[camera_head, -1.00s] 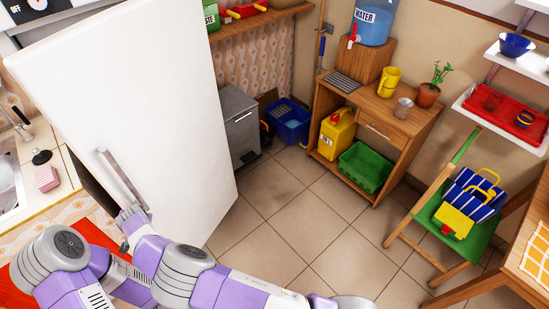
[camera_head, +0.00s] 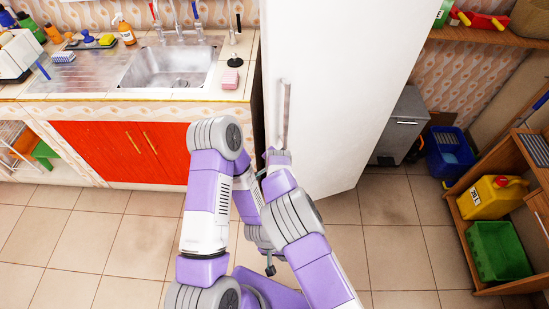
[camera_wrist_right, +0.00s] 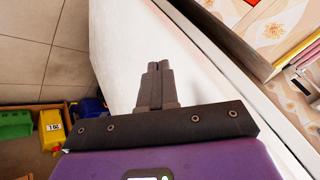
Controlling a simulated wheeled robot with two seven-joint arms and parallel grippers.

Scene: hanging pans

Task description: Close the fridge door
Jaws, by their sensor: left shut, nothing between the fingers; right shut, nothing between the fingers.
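The white fridge door (camera_head: 345,80) stands upright right of the sink counter, its outer face and long handle (camera_head: 285,112) toward me. The fridge's inside is hidden, and I cannot tell how far the door stands open. My right gripper (camera_head: 278,157) is by the lower end of the handle in the head view. In the right wrist view its shut, empty fingers (camera_wrist_right: 153,80) are in front of the white door panel (camera_wrist_right: 190,70); contact is unclear. My left gripper (camera_head: 270,268) is shut and empty, lower down, pointing toward the floor between my arms, apart from the door.
The sink (camera_head: 170,67) and red cabinet (camera_head: 90,150) stand to the left. A grey bin (camera_head: 400,125) and a blue crate (camera_head: 447,152) are right of the door. A wooden shelf unit holds a yellow can (camera_head: 490,197) and green bin (camera_head: 497,250). Tiled floor (camera_head: 400,235) is clear below the door.

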